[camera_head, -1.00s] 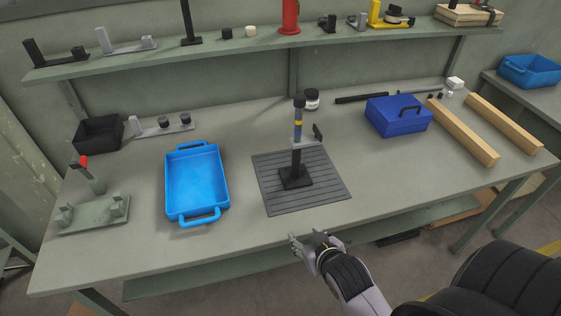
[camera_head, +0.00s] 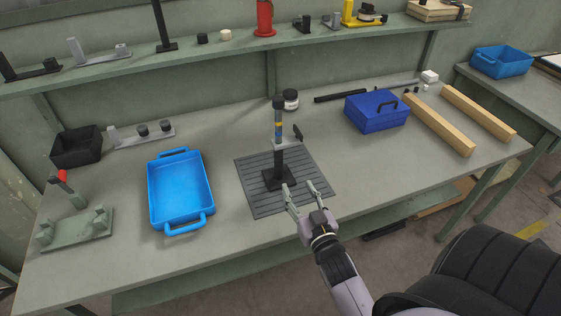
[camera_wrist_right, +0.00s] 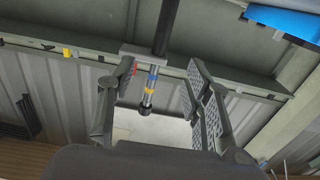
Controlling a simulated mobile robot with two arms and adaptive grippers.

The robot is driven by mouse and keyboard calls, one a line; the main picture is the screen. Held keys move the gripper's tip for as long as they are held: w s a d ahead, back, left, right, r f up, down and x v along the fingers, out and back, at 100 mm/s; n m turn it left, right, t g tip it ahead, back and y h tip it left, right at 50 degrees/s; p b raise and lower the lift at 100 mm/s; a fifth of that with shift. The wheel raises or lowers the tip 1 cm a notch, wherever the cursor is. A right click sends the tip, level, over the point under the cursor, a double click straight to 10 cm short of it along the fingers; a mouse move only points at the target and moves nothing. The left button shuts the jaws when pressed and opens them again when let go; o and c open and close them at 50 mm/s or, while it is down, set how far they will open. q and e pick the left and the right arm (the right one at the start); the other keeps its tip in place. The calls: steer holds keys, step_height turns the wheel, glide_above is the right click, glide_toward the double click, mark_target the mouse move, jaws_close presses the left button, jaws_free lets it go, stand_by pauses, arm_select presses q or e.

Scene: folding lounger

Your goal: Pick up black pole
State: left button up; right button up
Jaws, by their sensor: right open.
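An upright black pole (camera_head: 279,160) stands on a square black base on the dark grooved mat (camera_head: 308,198). It carries a grey bracket (camera_head: 287,143), with a section banded in blue and yellow above and a dark cap on top. My right gripper (camera_head: 300,185) is open and empty at the mat's front, close to the base. In the right wrist view, the black pole (camera_wrist_right: 166,25) and its banded section (camera_wrist_right: 151,83) appear between the open fingers (camera_wrist_right: 163,100), apparently beyond them. A black rod (camera_head: 340,97) also lies at the table's back. My left gripper is out of view.
A blue tray (camera_head: 208,190) stands left of the mat, and a blue lidded box (camera_head: 372,112) is at the back right. Two wooden beams (camera_head: 438,124) lie right of it. A small jar (camera_head: 291,99) stands behind the pole.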

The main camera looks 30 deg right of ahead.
mark_target(280, 154)
steer(key=p+x, duration=0.1)
steer(key=x, duration=0.9)
steer(key=shift+w+p, duration=0.2)
steer(key=shift+p, duration=0.15)
steer(key=x, duration=0.2)
steer(key=r+p+x, duration=0.1)
steer(key=x, duration=0.2)
steer(key=shift+a, duration=0.2)
steer(key=shift+w+d+f, duration=0.1)
steer(key=shift+w, duration=0.1)
steer(key=shift+c, duration=0.2)
steer(key=shift+c, duration=0.7)
jaws_close()
